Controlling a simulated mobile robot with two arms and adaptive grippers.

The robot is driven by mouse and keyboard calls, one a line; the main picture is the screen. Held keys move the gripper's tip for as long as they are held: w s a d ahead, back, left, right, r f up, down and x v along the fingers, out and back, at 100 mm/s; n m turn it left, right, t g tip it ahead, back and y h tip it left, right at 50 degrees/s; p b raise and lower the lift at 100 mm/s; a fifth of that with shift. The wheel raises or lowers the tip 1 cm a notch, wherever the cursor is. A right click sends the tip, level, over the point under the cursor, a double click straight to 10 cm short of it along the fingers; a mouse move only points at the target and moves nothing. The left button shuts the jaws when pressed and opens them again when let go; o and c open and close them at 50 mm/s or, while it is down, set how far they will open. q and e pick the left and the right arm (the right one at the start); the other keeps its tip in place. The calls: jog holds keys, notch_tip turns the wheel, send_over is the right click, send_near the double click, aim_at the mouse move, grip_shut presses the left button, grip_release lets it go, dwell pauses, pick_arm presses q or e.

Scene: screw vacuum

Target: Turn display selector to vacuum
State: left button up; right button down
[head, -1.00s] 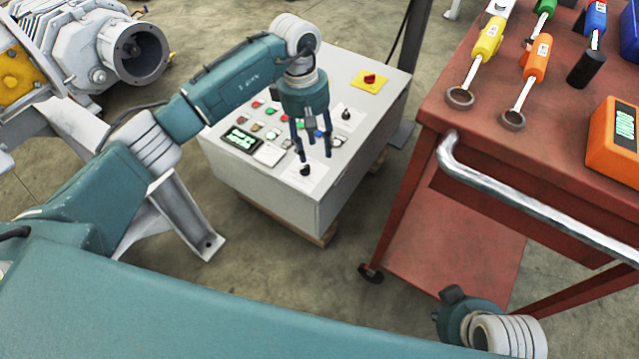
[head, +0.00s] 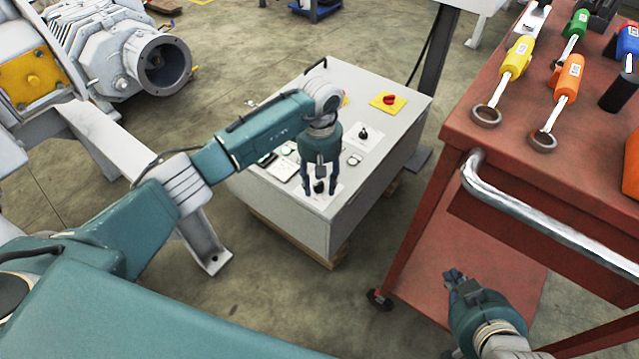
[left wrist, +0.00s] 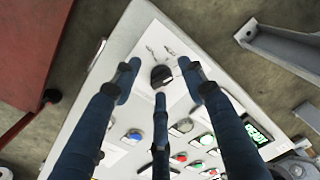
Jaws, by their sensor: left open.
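A black selector knob (head: 319,187) sits on a white label plate at the front corner of the grey control box's top panel. It also shows in the left wrist view (left wrist: 160,75). My left gripper (head: 320,190) is open and points down over this knob, with its fingers around it in the head view. In the left wrist view the fingers (left wrist: 160,90) spread about the knob; contact cannot be told. A second black knob (head: 364,134) sits farther back. The green-lit display (left wrist: 257,133) is partly hidden by a finger. My right gripper (head: 455,280) is low beside the red cart.
The grey control box (head: 290,222) also carries coloured buttons and a red knob on a yellow plate (head: 388,101). A red tool cart (head: 500,130) with a metal handle stands to the right. A grey pump (head: 120,60) is at the left.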

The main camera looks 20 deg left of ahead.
pick_arm(q)
jog(key=shift+f, duration=0.25)
pick_arm(e)
jog(key=shift+w+r, duration=0.2)
jog(key=shift+w, duration=0.05)
